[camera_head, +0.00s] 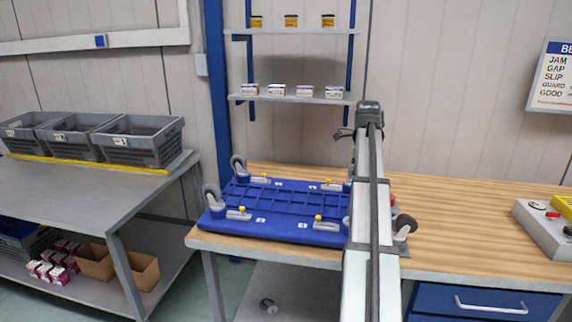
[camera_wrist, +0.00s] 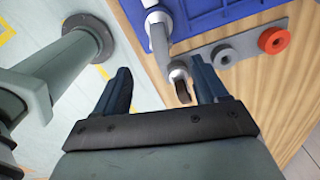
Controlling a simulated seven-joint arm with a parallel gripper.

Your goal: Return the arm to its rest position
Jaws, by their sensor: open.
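My gripper (camera_wrist: 165,82) is open in the wrist view, its two dark fingers apart. A grey metal part with a dark tip shows between and beyond them; I cannot tell how far off it is. Nothing is visibly held. In the head view my arm rises from the bottom edge in front of the workbench (camera_head: 470,215), and I cannot make out the gripper there. A blue dolly-like panel (camera_head: 285,205) with grey casters and yellow-tipped clamps lies on the bench, left of my arm. Its blue edge shows in the wrist view (camera_wrist: 220,14). My arm hides its right end.
In the wrist view a grey strip with a red-orange disc (camera_wrist: 273,40) lies on the wood. A shelf (camera_head: 290,98) with small boxes stands behind the bench. A grey control box (camera_head: 545,230) sits at the right. Grey totes (camera_head: 138,138) stand on the left table.

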